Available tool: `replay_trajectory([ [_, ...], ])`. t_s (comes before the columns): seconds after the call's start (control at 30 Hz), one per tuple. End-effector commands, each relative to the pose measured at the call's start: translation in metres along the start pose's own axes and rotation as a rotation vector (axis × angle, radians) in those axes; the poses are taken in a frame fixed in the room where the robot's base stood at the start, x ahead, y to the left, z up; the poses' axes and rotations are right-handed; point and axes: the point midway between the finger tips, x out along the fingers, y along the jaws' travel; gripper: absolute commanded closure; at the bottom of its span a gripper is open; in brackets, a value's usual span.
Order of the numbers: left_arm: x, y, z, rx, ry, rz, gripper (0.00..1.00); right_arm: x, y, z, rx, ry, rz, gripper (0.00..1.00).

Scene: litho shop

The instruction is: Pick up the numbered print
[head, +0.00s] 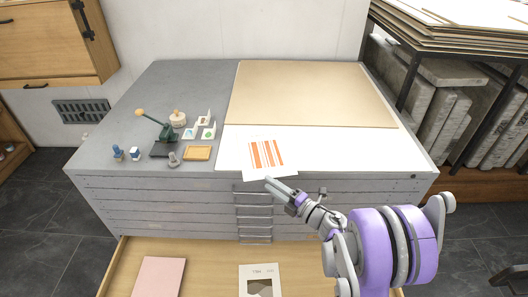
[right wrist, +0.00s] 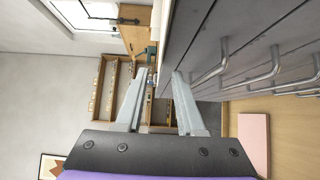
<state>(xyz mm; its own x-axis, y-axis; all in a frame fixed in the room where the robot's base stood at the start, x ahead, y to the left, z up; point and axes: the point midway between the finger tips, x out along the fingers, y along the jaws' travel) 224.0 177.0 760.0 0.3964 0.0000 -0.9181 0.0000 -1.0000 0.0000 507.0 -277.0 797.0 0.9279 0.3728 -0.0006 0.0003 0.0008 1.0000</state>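A white print with orange stripes (head: 266,154) lies on the cabinet top, its near edge sticking out a little past the front edge. I cannot read a number on it. My right gripper (head: 270,181) is at the print's near edge, just in front of the cabinet. In the right wrist view the fingers (right wrist: 159,74) are apart, and I see no print clearly held between them. My left gripper is not in view.
The grey flat-file cabinet (head: 180,82) carries a tan board (head: 310,92) and a white sheet. Below, an open drawer (head: 210,258) holds a pink sheet (head: 160,277) and a picture print (head: 260,280).

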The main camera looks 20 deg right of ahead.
Motion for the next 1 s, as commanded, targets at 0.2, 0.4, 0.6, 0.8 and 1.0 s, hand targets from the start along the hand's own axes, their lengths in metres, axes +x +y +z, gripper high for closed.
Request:
replay_trajectory([
  [0.2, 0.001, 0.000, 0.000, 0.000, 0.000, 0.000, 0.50, 0.023, 0.000, 0.000, 0.001, 0.002, 0.001, 0.62],
  [0.4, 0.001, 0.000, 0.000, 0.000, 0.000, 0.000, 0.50, 0.050, 0.000, 0.000, 0.001, 0.001, 0.000, 0.62],
  [0.6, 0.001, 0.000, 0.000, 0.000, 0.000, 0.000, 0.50, 0.051, 0.000, 0.001, 0.000, -0.001, 0.000, 0.62],
  [0.8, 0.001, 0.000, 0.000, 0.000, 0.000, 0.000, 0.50, 0.051, 0.000, 0.001, 0.001, -0.001, 0.000, 0.95],
  [1.0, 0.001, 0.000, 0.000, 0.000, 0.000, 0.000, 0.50, 0.051, 0.000, 0.001, 0.001, -0.001, 0.000, 1.00],
])
